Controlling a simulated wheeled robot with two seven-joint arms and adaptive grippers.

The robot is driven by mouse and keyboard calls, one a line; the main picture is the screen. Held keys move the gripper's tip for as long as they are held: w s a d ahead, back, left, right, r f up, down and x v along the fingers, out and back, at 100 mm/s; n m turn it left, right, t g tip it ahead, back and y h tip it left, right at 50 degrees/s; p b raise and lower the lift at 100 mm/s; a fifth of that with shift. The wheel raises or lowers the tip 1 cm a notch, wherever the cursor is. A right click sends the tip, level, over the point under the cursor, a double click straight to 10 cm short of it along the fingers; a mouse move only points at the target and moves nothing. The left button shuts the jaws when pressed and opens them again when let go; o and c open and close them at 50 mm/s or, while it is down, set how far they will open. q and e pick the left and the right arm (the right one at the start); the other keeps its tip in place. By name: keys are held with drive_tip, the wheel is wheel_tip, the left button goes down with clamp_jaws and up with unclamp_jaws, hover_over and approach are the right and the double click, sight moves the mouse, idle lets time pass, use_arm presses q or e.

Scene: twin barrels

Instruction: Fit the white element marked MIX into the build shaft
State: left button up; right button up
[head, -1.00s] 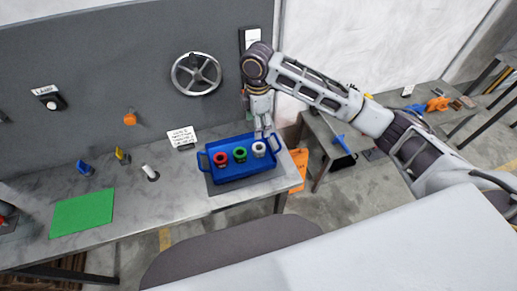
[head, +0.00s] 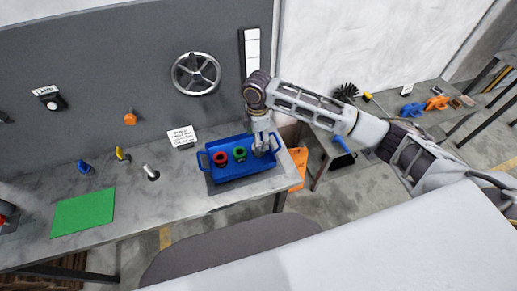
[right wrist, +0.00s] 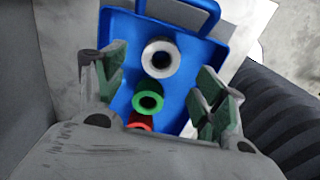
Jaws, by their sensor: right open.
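The white ring-shaped element (right wrist: 161,60) stands in a blue tray (right wrist: 176,24), in line with a green one (right wrist: 148,102) and a red one (right wrist: 138,122). No MIX marking is legible. In the head view the blue tray (head: 222,178) is on the bench, and my right gripper (head: 264,148) covers most of the white element. In the right wrist view my right gripper (right wrist: 161,78) is open, its green-padded fingers on either side of the white element, apart from it. A short pale post (head: 150,171) stands on the bench; I cannot tell whether it is the build shaft. My left gripper is not in view.
The red (head: 220,158) and green (head: 239,154) elements are close left of my right gripper. A handwheel (head: 196,74) is on the grey panel.

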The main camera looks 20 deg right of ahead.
drive_tip(key=shift+f, duration=0.3)
drive_tip(key=shift+f, duration=0.1)
drive_tip(key=shift+d+f+p, duration=0.2)
drive_tip(key=shift+f+p, duration=0.35)
drive_tip(key=shift+f, duration=2)
drive_tip(key=shift+c, duration=0.3)
drive_tip(key=shift+r, duration=0.1)
drive_tip(key=c, duration=1.5)
